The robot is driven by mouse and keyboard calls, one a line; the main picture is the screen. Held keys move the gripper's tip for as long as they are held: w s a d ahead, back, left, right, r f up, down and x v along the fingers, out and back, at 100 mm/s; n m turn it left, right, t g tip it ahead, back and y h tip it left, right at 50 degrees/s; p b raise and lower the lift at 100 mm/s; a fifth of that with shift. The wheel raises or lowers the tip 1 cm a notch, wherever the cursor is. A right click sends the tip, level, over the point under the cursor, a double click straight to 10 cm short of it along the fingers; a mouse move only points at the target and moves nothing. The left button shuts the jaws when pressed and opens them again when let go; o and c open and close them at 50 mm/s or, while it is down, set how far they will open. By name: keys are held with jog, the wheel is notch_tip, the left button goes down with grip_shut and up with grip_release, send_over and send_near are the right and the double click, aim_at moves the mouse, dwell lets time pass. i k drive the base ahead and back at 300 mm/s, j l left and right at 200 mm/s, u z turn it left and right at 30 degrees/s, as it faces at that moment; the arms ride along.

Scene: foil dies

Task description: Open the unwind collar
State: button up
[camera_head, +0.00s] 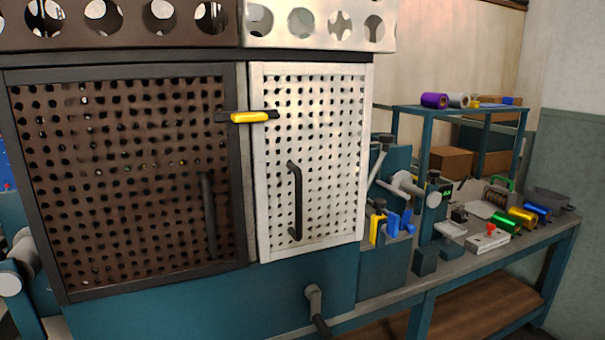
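I cannot pick out the unwind collar with certainty. A light grey spindle-like part (405,186) sticks out to the right of the machine, beside the white perforated door. My gripper is not in view.
A brown perforated door (120,180) and a white perforated door (335,165) fill the left and middle, with a yellow latch (249,117) between them. The bench (400,292) at right holds green, gold and blue foil rolls (521,216). A raised shelf (405,108) holds a purple roll (434,100).

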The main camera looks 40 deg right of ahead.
aim_at(432, 198)
jog(key=z, duration=1.95)
jog(key=i+l+z, duration=0.15)
jog(key=i+z, duration=0.3)
jog(key=k, duration=0.1)
